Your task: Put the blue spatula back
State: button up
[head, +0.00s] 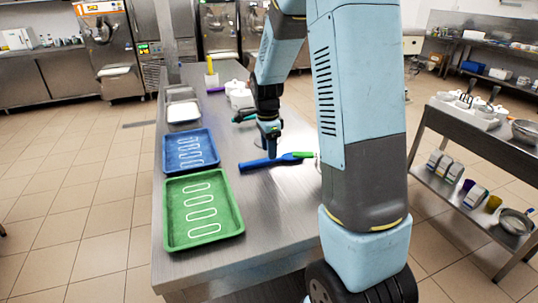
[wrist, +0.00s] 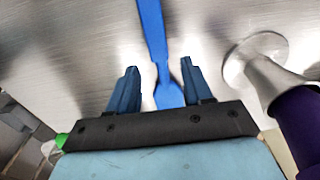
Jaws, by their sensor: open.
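The blue spatula (head: 262,163) lies on the steel table in the head view, below my gripper (head: 269,137). A green piece (head: 298,155) shows at its right end; I cannot tell if it is part of it or a separate tool. In the wrist view the blue spatula (wrist: 152,25) runs from the top edge down between the two fingers of my gripper (wrist: 160,72). The fingers are apart, one on each side of it, and not closed on it. A blue tray (head: 168,157) and a green tray (head: 170,217), both with white wavy markings, lie at the table's left side.
A metal tool with a purple handle (wrist: 300,125) and round metal end (wrist: 250,52) is close right of my fingers in the wrist view. White containers (head: 240,97) stand farther back on the table (head: 228,212). A side bench with shelves (head: 485,140) is at right.

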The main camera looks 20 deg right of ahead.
notch_tip(320, 180, up, 8)
jog(key=s+a+r+n+t, duration=0.2)
jog(key=s+r+n+t, duration=0.1)
jog(key=s+r+n, duration=0.65)
jog(key=s+a+r+n+t, duration=0.1)
jog(key=s+n, duration=0.7)
jog(key=s, duration=1)
notch_tip(320, 180, up, 2)
jog(key=shift+a+t, duration=0.15)
jog(key=shift+t, duration=0.65)
